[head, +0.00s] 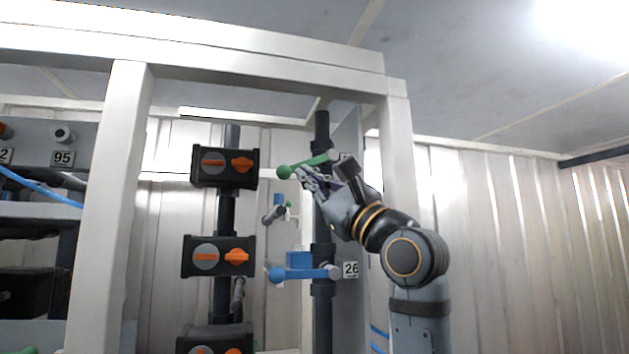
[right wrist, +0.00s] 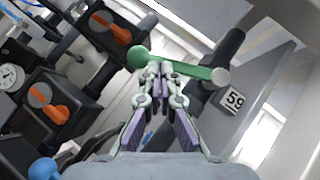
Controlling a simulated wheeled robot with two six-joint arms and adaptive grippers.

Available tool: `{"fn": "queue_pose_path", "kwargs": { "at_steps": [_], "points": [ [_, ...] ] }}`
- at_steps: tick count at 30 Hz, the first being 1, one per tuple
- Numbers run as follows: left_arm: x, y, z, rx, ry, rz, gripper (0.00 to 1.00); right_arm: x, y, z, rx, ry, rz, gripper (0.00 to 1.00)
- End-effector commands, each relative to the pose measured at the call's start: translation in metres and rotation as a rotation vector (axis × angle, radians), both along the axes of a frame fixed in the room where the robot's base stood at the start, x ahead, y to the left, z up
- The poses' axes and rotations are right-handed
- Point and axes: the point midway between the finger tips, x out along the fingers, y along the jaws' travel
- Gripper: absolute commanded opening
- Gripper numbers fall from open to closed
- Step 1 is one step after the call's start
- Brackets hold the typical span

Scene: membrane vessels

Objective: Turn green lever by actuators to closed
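The green lever (head: 318,160) with a round green ball end sits high on a dark vertical pipe in the head view. It points left from the pipe, tilted slightly down toward the ball. In the right wrist view the green lever (right wrist: 190,69) runs across just beyond my fingertips. My right gripper (head: 299,173) is just below the lever near the ball; its fingertips (right wrist: 159,68) are together and overlap the lever bar. I cannot tell whether they touch it. The lever lies across the fingers, not visibly between them. My left gripper is not in view.
Black actuators (head: 224,168) with orange knobs are stacked on a pipe to the left. A blue lever (head: 303,273) is lower on the same pipe as the green one. A white frame post (head: 398,150) stands at the right, close to my right arm.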

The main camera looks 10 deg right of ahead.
Motion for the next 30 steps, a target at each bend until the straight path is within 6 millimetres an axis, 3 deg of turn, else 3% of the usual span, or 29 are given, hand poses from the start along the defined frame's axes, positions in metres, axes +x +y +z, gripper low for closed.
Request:
{"fn": "queue_pose_path", "kwargs": {
  "at_steps": [13, 30],
  "points": [
    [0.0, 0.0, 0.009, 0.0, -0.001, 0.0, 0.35, 0.0, 0.005, 0.014, -0.001, 0.001, 0.0, 0.0],
    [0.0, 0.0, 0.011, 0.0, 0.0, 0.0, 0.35, 0.0, 0.006, 0.017, -0.001, 0.0, 0.001, 0.0]
  ]
}}
